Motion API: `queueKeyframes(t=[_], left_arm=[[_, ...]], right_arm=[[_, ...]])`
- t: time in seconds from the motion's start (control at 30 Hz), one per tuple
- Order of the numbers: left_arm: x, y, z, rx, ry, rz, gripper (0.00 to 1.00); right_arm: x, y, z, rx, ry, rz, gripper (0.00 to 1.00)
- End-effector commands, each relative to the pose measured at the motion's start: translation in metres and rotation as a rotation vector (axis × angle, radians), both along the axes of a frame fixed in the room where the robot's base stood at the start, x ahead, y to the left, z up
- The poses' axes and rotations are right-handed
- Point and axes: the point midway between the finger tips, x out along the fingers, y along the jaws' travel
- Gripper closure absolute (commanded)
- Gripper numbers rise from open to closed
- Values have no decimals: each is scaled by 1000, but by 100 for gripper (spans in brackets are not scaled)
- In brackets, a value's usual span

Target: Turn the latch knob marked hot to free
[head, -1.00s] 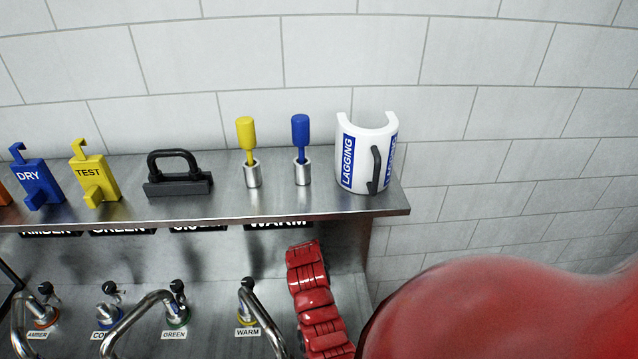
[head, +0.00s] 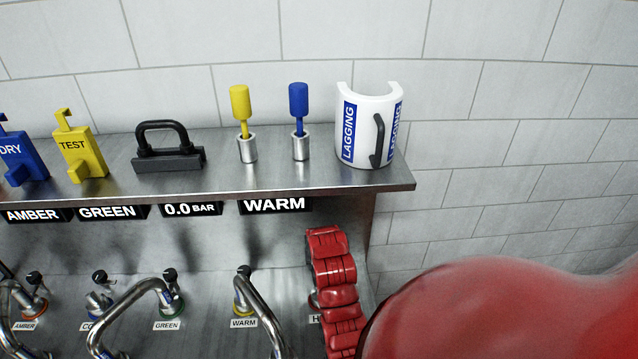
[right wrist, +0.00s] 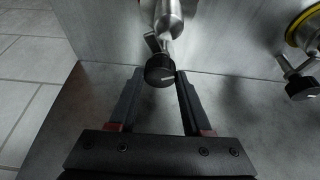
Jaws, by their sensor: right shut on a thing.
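In the right wrist view, a round black latch knob (right wrist: 160,70) with a pale mark on its face sits below a metal fitting. The fingers of my right gripper (right wrist: 159,76) are on either side of it and are shut on it. In the head view, a label starting with H (head: 315,319) shows at the right end of the row, mostly covered by my red right arm. That arm hides the hot valve and its knob there. My left gripper is in neither view.
The warm valve (head: 246,290) with its bent metal handle stands left of my arm, with the green valve (head: 170,300) farther left. Above, a metal shelf (head: 225,182) holds tags, a black handle, two coloured tools and a white lagging shell (head: 362,125).

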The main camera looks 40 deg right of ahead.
Motion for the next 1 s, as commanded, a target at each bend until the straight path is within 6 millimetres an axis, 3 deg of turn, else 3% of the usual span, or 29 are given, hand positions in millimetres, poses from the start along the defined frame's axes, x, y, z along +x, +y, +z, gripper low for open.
queueKeyframes(t=[0.03, 0.3, 1.0], left_arm=[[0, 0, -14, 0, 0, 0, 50], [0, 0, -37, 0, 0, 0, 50], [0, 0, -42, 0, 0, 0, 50]], right_arm=[[-1, -1, -8, 2, 1, 39, 100], [-2, -3, -5, 0, 1, 295, 100], [-2, -5, -1, 5, 5, 918, 100]])
